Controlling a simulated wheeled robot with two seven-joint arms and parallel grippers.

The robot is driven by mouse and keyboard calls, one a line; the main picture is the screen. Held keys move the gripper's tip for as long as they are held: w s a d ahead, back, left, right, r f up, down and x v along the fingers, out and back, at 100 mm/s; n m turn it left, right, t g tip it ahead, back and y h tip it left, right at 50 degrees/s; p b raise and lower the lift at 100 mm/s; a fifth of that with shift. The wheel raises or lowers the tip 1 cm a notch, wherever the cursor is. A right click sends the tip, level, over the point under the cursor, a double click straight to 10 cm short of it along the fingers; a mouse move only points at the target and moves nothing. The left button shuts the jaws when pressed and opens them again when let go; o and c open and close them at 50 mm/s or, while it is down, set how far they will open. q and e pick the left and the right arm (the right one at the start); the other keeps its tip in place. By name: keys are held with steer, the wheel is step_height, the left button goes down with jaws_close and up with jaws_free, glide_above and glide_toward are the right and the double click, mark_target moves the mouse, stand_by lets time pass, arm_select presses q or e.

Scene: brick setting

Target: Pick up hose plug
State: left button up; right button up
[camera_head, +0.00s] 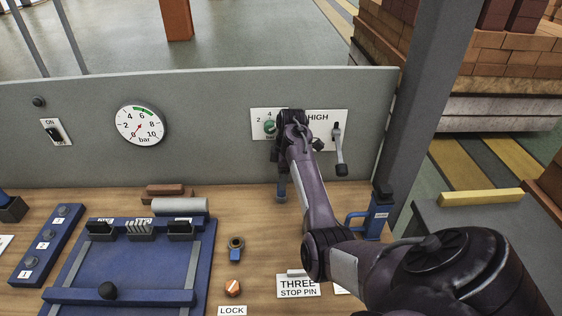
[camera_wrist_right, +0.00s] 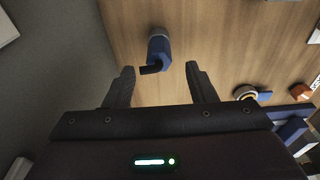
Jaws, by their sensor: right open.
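A blue cylindrical piece with a grey end and a black bent part (camera_wrist_right: 158,47) stands on the wooden bench; it also shows in the head view (camera_head: 281,189). A second small blue piece with a brass ring (camera_head: 236,247) lies nearer, and in the right wrist view (camera_wrist_right: 246,92) it is right of the fingers. I cannot tell for sure which is the hose plug. My right gripper (camera_head: 280,158) is open above the first piece. In the right wrist view that piece is just beyond the gap between my fingertips (camera_wrist_right: 161,72), with nothing held. My left gripper is not in view.
A grey panel (camera_head: 210,95) with a gauge (camera_head: 140,125) and a lever (camera_head: 338,148) rises behind the bench. A blue board (camera_head: 130,265) is at left, an orange knob (camera_head: 232,287) in front, a blue clamp-like part (camera_head: 379,214) at right.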

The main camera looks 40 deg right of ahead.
mark_target(281, 192)
steer(key=shift+s+a+f+p, duration=0.1)
steer(key=shift+f+p, duration=0.2)
steer(key=shift+f, duration=0.1)
steer(key=f, duration=0.2)
steer(key=f+p, duration=0.1)
steer(key=shift+w+f, duration=0.25)
steer(key=shift+f, duration=0.45)
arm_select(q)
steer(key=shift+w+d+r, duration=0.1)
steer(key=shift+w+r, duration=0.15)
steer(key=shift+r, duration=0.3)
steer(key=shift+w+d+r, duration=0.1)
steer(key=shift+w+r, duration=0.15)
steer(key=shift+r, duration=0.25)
arm_select(e)
steer(key=c, duration=1.1)
